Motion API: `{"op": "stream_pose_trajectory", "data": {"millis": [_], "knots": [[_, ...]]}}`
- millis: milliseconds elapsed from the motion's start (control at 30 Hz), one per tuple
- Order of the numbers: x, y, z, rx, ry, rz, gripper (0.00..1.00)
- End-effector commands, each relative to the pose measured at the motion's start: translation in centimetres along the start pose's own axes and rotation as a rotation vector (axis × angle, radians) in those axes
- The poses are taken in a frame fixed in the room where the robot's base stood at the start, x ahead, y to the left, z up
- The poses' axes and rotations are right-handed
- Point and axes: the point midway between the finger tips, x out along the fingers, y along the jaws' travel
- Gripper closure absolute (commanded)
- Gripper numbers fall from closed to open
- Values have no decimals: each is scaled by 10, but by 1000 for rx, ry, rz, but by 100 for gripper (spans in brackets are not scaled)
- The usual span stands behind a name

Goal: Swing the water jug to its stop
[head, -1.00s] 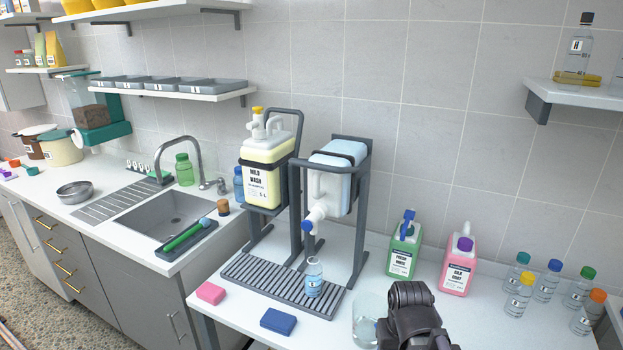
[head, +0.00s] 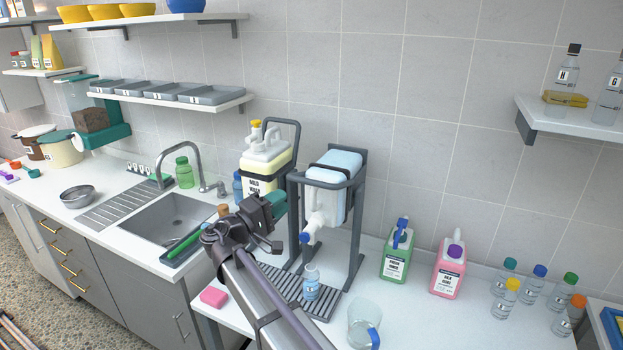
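The water jug (head: 336,176), a pale blue container with a white spout and blue cap, sits tilted in a dark grey cradle frame (head: 358,232). Its spout points down and left, above a small clear bottle (head: 311,285) standing on the slatted drip tray (head: 276,279). My gripper (head: 279,205) is in front of the mild wash jug and just left of the cradle. Teal parts show at its tip, close to the frame's left upright; whether they touch is unclear. Its finger gap is not visible.
A yellow mild wash jug (head: 262,166) stands left, partly hidden by my gripper. A clear pitcher (head: 363,323) stands at the counter's front. Green (head: 397,253) and pink (head: 449,267) bottles and several small capped bottles stand right. A pink sponge (head: 213,297) lies left.

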Motion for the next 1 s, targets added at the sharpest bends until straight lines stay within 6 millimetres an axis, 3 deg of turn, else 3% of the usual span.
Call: {"op": "stream_pose_trajectory", "data": {"millis": [167,267,633,800,1000], "knots": [[4,2,1,6,2,9,71],[18,3,1,5,0,9,71],[98,3,2,5,-2,7,71],[110,2,2,6,1,6,71],[110,1,2,6,1,6,72]]}}
